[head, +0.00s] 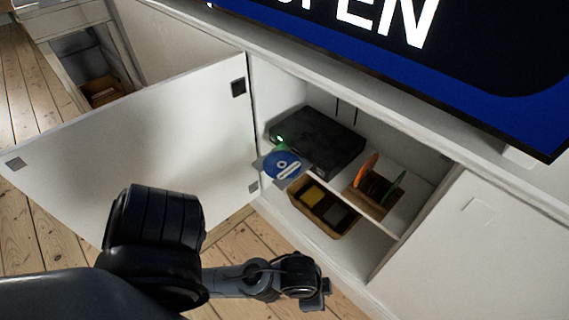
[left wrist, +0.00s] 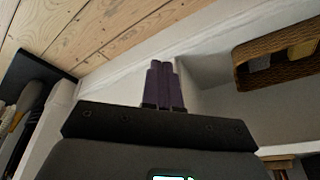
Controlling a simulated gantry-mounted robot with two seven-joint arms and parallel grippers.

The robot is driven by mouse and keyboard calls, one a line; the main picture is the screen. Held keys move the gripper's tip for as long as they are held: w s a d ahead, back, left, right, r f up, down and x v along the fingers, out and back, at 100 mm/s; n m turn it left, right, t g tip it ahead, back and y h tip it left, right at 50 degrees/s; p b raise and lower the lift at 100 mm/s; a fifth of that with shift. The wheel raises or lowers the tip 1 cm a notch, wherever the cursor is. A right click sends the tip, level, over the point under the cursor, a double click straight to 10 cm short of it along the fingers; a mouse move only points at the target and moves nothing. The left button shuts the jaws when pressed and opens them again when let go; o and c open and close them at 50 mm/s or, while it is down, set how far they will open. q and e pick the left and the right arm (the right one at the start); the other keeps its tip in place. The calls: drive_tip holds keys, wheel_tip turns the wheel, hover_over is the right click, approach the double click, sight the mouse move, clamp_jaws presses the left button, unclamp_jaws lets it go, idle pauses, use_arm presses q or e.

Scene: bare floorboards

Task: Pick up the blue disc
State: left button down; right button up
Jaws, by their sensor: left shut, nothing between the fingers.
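The blue disc (head: 283,165) lies flat on the extended tray of a black disc player (head: 318,138) inside the open cabinet. A small green light glows on the player's front. My left gripper (head: 322,294) is in front of the cabinet, lower in the head view and apart from the disc. In the left wrist view my left gripper's fingers (left wrist: 163,85) are together with nothing between them. The disc cannot be made out in the left wrist view. My right gripper is not in view.
The white cabinet door (head: 150,140) stands open at left.

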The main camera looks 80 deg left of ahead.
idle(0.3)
use_arm(q)
drive_tip(key=c, duration=1.3)
unclamp_jaws()
drive_tip(key=shift+o, duration=0.2)
